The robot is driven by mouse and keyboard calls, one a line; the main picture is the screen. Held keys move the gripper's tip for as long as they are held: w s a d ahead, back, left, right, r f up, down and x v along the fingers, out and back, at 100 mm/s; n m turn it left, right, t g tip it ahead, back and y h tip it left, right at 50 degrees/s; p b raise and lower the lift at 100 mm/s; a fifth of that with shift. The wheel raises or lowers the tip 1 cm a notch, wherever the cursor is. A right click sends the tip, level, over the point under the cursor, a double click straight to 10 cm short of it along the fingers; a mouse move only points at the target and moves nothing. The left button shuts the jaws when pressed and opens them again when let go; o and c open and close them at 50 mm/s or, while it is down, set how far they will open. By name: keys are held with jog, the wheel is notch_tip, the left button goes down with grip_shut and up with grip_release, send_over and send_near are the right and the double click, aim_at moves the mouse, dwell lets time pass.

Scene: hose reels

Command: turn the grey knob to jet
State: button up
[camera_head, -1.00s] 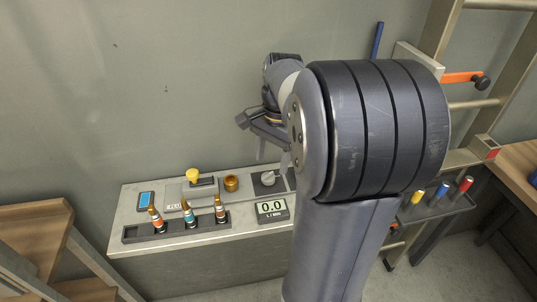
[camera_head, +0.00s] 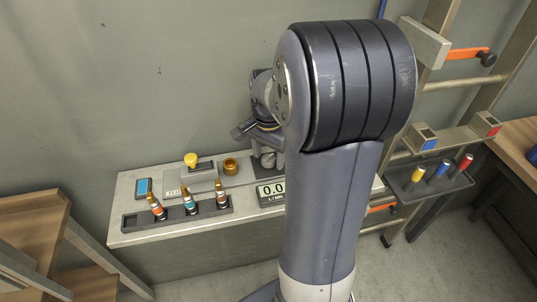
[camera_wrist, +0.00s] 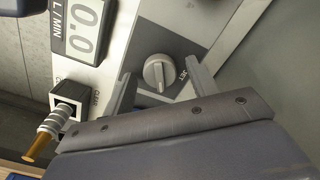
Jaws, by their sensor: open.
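The grey knob (camera_wrist: 158,72) shows in the wrist view as a round dial with a raised bar, on a dark plate. The word JET is printed on the plate to the right of the knob. My gripper (camera_wrist: 160,80) is open, with one finger on each side of the knob in the picture; I cannot tell whether either touches it. In the head view the knob (camera_head: 268,160) is partly hidden by my gripper (camera_head: 268,150), which is just above it.
The bench (camera_head: 150,232) also holds a flow display (camera_head: 271,193) reading 0.0, a brass ring (camera_head: 231,166), a yellow knob (camera_head: 191,160) and a rack (camera_head: 136,222) with several nozzles. One nozzle (camera_wrist: 48,124) shows at the lower left of the wrist view. A ladder-like frame (camera_head: 440,90) stands at right.

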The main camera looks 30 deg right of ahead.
jog(key=shift+f, duration=0.1)
jog(key=shift+c, duration=0.6)
jog(key=c, duration=0.9)
jog(key=shift+n, duration=0.3)
jog(key=n+p, duration=0.1)
jog(key=n, duration=0.4)
jog(key=shift+n, duration=0.3)
jog(key=n+p, duration=0.1)
jog(key=n, duration=0.4)
jog(key=shift+n, duration=0.3)
jog(key=o, duration=1)
